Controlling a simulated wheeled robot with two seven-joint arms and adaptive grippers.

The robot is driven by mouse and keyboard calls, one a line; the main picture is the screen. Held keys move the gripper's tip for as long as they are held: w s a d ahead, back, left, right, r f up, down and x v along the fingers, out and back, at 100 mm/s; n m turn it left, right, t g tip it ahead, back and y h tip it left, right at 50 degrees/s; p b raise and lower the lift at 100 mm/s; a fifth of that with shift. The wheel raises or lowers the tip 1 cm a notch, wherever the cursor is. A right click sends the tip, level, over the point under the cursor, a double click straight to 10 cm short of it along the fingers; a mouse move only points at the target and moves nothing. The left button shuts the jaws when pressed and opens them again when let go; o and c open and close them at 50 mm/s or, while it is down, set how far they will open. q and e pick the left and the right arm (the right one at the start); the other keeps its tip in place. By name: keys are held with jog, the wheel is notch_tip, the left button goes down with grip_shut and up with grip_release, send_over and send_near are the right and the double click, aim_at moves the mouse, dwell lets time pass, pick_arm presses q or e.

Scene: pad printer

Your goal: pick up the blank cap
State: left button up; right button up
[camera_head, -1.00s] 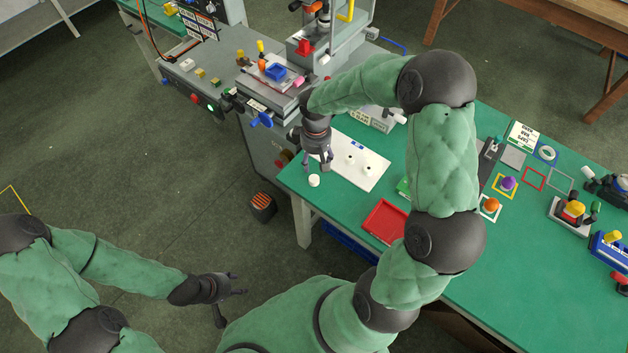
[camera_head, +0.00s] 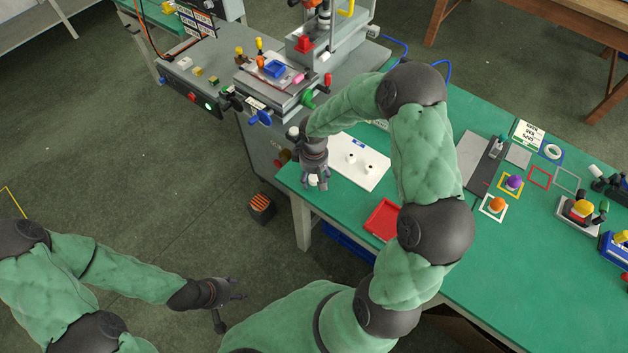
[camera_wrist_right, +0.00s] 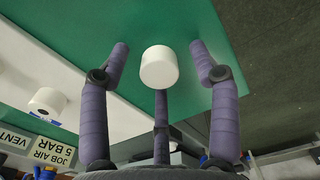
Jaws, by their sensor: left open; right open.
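The blank cap (camera_wrist_right: 159,67) is a small white cylinder standing on the green table near its left front corner. In the head view the cap (camera_head: 313,180) is partly hidden by my right gripper (camera_head: 317,184), which is right over it. In the right wrist view the open fingers of my right gripper (camera_wrist_right: 162,75) stand on both sides of the cap with gaps between; I cannot tell whether the third finger touches it. My left gripper (camera_head: 236,290) is open and empty over the floor at the lower left, far from the cap.
A white plate (camera_head: 368,174) with two white caps lies right of my right gripper. A red tray (camera_head: 383,219) is nearer to me. The pad printer (camera_head: 290,70) stands behind. The table edge is close to the cap. Coloured items stand at the right.

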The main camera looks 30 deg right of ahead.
jog(key=c, duration=0.8)
jog(key=shift+c, duration=0.2)
jog(key=shift+r, duration=0.1)
